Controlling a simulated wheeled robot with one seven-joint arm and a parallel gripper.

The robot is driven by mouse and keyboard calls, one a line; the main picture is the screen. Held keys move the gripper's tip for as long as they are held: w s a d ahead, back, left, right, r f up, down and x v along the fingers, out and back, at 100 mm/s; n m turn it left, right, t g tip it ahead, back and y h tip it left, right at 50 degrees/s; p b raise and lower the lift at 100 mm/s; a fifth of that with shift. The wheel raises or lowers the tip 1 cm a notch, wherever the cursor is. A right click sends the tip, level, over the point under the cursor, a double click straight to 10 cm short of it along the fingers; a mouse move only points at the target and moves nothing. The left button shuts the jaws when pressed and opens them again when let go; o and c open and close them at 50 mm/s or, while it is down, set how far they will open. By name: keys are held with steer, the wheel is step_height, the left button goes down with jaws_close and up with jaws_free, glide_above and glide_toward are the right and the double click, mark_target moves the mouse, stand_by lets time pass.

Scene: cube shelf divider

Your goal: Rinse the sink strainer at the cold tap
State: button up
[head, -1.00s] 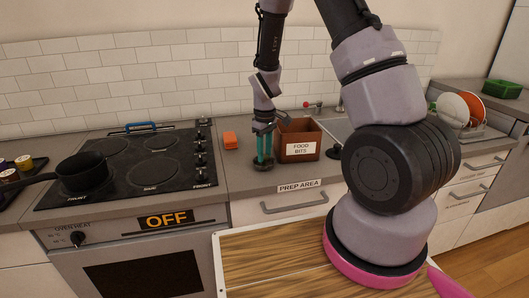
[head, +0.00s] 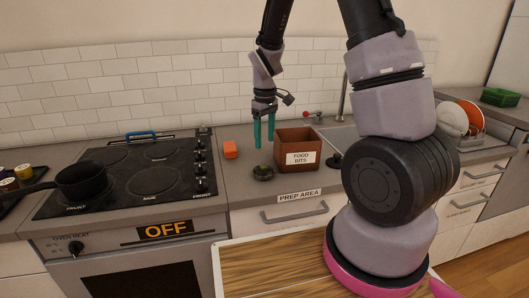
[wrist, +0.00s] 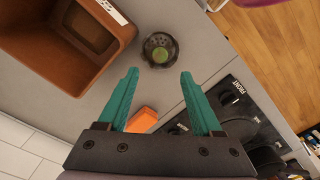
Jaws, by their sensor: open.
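The sink strainer (head: 263,172) looks like a dark, round, shallow basket sitting on the counter in front of the food bits box. In the wrist view the strainer (wrist: 160,49) shows green matter in its middle. My gripper (head: 264,146), with teal fingers, is open and empty above the counter near the strainer, apart from it. In the wrist view the strainer lies beyond the fingertips (wrist: 160,72). The sink (head: 345,141) is at the right, largely hidden by my arm. A grey tap spout (head: 342,100) and a red tap handle (head: 306,114) show behind it; no cold marking is visible.
A brown open box labelled FOOD BITS (head: 298,150) stands close to the right of the strainer. An orange sponge-like block (head: 230,149) lies behind left. A black round item (head: 334,160) sits by the sink. The hob (head: 130,170) with a black pan (head: 80,180) is left.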

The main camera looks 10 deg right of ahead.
steer(key=s+d+r+m+t+y, duration=0.1)
steer(key=s+d+r+m, duration=0.15)
steer(key=r, duration=0.65)
steer(key=s+d+r+m+t+y, duration=0.1)
steer(key=s+r+m+t, duration=0.2)
steer(key=r, duration=0.6)
steer(key=s+d+r+m+t, duration=0.1)
steer(key=s+r+m+t, duration=0.2)
steer(key=s, duration=1.1)
step_height(320, 180, up, 6)
steer(key=m, duration=0.3)
steer(key=shift+s+d+r, duration=0.2)
steer(key=shift+s+d, duration=0.1)
steer(key=shift+d, duration=0.05)
